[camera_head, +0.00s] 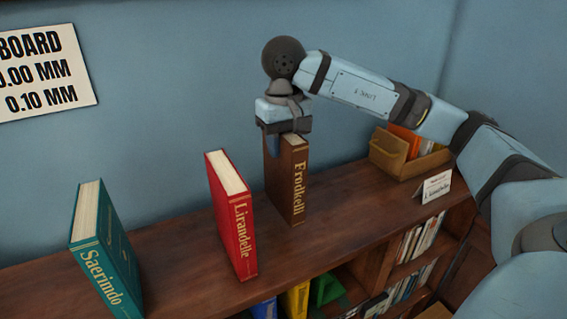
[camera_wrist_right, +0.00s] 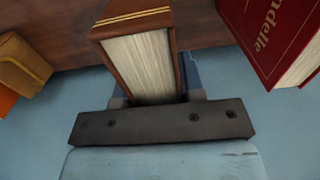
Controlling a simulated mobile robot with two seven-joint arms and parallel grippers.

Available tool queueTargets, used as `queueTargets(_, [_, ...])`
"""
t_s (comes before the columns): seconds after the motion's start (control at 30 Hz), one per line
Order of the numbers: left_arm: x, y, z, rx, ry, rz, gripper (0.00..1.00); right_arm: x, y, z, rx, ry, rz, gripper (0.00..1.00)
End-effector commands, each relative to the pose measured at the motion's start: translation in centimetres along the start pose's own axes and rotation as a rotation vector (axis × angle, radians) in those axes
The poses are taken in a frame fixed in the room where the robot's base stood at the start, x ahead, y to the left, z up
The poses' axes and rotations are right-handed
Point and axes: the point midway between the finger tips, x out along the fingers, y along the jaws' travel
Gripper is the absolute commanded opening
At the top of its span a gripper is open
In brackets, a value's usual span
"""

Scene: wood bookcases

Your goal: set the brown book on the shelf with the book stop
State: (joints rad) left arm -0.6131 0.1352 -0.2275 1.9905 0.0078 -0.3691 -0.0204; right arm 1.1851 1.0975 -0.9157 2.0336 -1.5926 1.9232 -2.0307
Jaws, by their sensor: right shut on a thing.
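The brown book (camera_head: 286,183), lettered "Frodkelli", is upright on top of the wooden bookcase (camera_head: 350,215), right of the red book. My right gripper (camera_head: 285,138) comes down from above and is shut on its top rear part. In the right wrist view the brown book (camera_wrist_right: 145,55) sits between the fingers of my right gripper (camera_wrist_right: 155,95), its page edges facing the camera. Whether its base touches the wood is hard to tell. No book stop can be made out. My left gripper is not in view.
A red book (camera_head: 232,214) and a teal book (camera_head: 103,250) stand upright to the left on the bookcase top. A wooden box (camera_head: 390,155) of books and a white card (camera_head: 432,187) are at the right. Lower shelves hold blue, yellow and green items and several books.

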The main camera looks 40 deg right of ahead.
Motion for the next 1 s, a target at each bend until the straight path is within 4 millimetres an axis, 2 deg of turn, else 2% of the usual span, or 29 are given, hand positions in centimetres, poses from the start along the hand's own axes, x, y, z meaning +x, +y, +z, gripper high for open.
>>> queueTargets(0.17, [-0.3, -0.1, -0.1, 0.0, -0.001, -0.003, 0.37, 1.2, 0.0, 0.0, 0.001, 0.0, 0.0, 0.0])
queueTargets(0.4, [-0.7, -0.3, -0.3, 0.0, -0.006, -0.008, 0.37, 4.4, 0.0, 0.0, 0.0, 0.001, 0.0, 0.0])
queueTargets(0.87, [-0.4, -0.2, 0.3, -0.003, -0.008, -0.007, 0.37, 5.4, 0.0, 0.0, 0.0, 0.002, -0.002, 0.0])
queueTargets(0.9, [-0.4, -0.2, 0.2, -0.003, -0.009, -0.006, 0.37, 5.4, 0.0, 0.0, -0.001, 0.001, -0.001, 0.41])
queueTargets(1.0, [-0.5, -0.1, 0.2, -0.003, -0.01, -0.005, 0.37, 5.3, 0.0, 0.0, -0.001, 0.001, -0.001, 0.61])
